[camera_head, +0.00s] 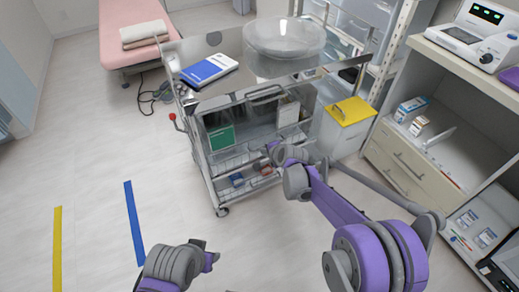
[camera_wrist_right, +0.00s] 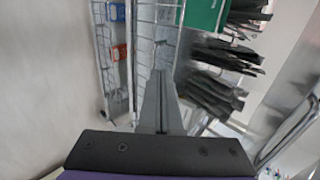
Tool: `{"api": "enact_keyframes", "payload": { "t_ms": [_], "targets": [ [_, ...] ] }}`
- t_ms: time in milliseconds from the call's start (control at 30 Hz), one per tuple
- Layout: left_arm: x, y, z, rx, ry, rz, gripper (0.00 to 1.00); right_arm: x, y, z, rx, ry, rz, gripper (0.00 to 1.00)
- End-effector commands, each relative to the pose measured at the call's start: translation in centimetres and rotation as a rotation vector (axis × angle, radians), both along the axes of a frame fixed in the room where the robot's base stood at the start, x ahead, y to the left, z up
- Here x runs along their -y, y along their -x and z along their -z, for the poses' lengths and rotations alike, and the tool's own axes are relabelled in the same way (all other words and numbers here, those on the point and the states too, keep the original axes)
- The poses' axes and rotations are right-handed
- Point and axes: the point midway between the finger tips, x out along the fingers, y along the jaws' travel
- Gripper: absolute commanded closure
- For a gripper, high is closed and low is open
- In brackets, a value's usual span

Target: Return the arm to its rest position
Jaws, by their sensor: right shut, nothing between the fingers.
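My right arm, purple and grey, reaches in from the lower right of the head view. Its gripper (camera_head: 272,150) is in front of the lower shelves of the steel trolley (camera_head: 212,100). In the right wrist view the fingers (camera_wrist_right: 161,85) are together with nothing between them, and the trolley's wire basket (camera_wrist_right: 147,45) shows beyond them. I cannot tell whether they touch the trolley. Part of my left arm shows at the bottom of the head view, with its gripper (camera_head: 210,257) over bare floor. Its fingers are too unclear to read.
The trolley top carries a blue-and-white book (camera_head: 209,70) and a clear bowl (camera_head: 285,38); a green folder (camera_head: 221,138) stands below. A yellow-lidded bin (camera_head: 348,112) is right of the trolley, near a drawer cabinet (camera_head: 405,172).

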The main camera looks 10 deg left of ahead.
Motion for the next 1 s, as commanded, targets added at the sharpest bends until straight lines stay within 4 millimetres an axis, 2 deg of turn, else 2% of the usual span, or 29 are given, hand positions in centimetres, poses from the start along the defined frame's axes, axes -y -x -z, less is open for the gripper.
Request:
{"api": "enact_keyframes", "payload": {
  "t_ms": [100,400,467,567,667,767,1000],
  "targets": [
    [0.0,0.1,-0.3,0.001,0.0,0.0,0.54,0.5,0.7,-0.8,0.0,-0.001,0.001,1.0],
    [0.0,0.1,-0.4,0.001,0.0,0.0,0.54,0.8,1.1,-1.1,0.0,0.003,-0.002,1.0],
    [0.0,0.1,-0.4,0.001,0.0,0.0,0.54,1.3,1.4,-1.5,0.002,0.016,-0.009,1.0],
    [0.0,0.1,-0.4,0.001,0.0,0.0,0.54,3.2,2.8,-3.0,0.012,0.07,-0.037,1.0],
    [0.0,0.1,-0.4,0.001,0.0,0.0,0.54,6.2,5.4,-5.0,0.024,0.161,-0.09,1.0],
    [0.0,0.1,-0.4,0.001,0.0,0.0,0.54,9.6,9.1,-7.0,0.036,0.268,-0.159,1.0],
    [0.0,0.1,-0.4,0.001,0.0,0.0,0.54,16.9,19.2,-9.6,0.038,0.515,-0.335,1.0]
  ]
}}
